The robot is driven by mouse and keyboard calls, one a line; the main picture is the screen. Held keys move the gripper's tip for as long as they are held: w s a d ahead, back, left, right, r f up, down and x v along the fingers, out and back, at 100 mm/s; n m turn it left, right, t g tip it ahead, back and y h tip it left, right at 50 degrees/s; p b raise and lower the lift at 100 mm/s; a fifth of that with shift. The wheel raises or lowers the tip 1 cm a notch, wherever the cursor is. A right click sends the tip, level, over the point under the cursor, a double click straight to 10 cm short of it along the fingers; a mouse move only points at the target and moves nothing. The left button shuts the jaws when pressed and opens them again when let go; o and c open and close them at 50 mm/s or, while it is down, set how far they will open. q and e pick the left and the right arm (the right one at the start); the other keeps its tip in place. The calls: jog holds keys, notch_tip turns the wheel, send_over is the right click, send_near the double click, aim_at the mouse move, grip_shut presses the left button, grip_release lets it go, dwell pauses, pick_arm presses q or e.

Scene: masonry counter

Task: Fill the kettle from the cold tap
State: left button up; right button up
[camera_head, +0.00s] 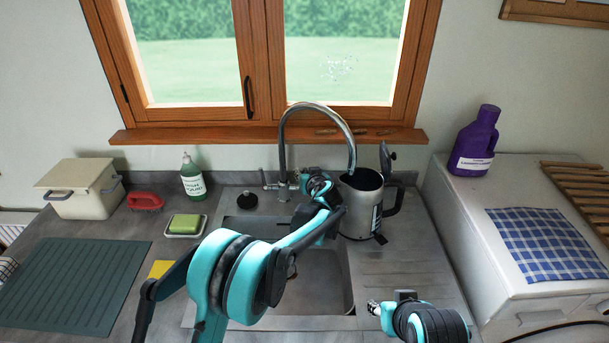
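The kettle (361,206) is grey metal with a dark handle on its right. It stands upright at the right rim of the sink (345,262), its lid (387,157) raised and its mouth open. The arched tap (318,108) ends right above that mouth; I see no clear water stream. My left gripper (303,186) is beside the tap's base, close to its lever; its fingers are too small and overlapped to read, and I cannot tell whether it touches. My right gripper (377,308) is low over the drainer, apart from the kettle, its fingers unclear.
A dark mat (75,280) lies at front left. A purple bottle (474,145) stands on the white appliance (465,205) at right. The drainer's front is mostly clear.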

pick_arm(q)
jog(key=shift+w, duration=0.1)
grip_shut()
jog(key=shift+s+f+t+b, duration=0.25)
jog(key=shift+t+b, duration=0.05)
jog(key=shift+b, duration=0.25)
pick_arm(e)
notch_tip(320, 180, down, 2)
jog(key=shift+f+b, duration=0.15)
jog(key=shift+b, duration=0.4)
pick_arm(q)
jog(key=shift+s+r+t, duration=0.15)
jog(key=shift+s+t, duration=0.2)
jog(key=shift+t, duration=0.25)
grip_release()
